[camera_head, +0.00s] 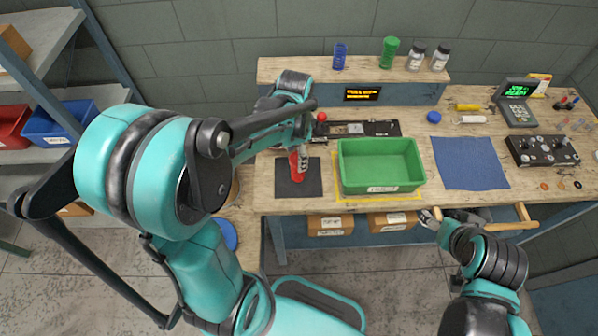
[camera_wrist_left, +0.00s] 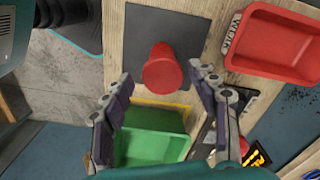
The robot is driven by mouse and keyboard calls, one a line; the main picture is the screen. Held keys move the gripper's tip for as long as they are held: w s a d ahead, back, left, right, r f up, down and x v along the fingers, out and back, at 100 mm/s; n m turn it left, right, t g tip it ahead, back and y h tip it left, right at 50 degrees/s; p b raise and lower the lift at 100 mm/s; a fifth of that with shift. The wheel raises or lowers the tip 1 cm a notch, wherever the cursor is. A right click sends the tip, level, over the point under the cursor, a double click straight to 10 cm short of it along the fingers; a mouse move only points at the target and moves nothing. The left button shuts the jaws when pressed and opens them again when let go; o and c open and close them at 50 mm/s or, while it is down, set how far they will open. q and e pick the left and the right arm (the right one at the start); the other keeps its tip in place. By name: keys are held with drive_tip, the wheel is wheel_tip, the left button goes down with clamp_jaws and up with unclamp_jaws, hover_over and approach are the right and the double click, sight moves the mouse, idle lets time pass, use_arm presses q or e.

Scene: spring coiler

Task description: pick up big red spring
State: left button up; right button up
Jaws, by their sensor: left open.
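The big red spring (camera_head: 297,166) stands on a black mat (camera_head: 284,187) on the wooden bench. In the left wrist view the red spring (camera_wrist_left: 162,70) shows as a red cylinder on the dark mat (camera_wrist_left: 150,22). My left gripper (camera_head: 302,146) is above the spring in the head view, partly hiding its top. In the wrist view my left gripper (camera_wrist_left: 161,82) is open and empty, with its fingers apart on either side of the spring. My right gripper (camera_head: 432,217) is at the bench's front edge; its fingers are too small to read.
A green bin (camera_head: 380,180) stands right of the mat, and a blue cloth (camera_head: 468,162) lies further right. A red tray (camera_wrist_left: 285,42) shows in the wrist view. Blue (camera_head: 339,56) and green (camera_head: 390,52) springs stand on the back shelf with bottles.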

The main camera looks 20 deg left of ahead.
use_arm(q)
wheel_tip(320, 180, down, 2)
drive_tip(key=shift+s+f+b, duration=0.1)
drive_tip(key=shift+f+b, duration=0.05)
drive_tip(key=shift+b, duration=0.6)
drive_tip(key=f+b, duration=0.1)
drive_tip(key=f, duration=0.1)
drive_tip(key=f+b, duration=0.1)
drive_tip(key=f, duration=0.2)
drive_tip(key=f+b, duration=0.1)
drive_tip(key=f, duration=0.1)
drive_tip(key=shift+w+d+f, duration=0.1)
drive_tip(key=shift+w+f, duration=0.15)
drive_tip(key=shift+w, duration=0.15)
drive_tip(key=shift+r, duration=0.1)
clamp_jaws()
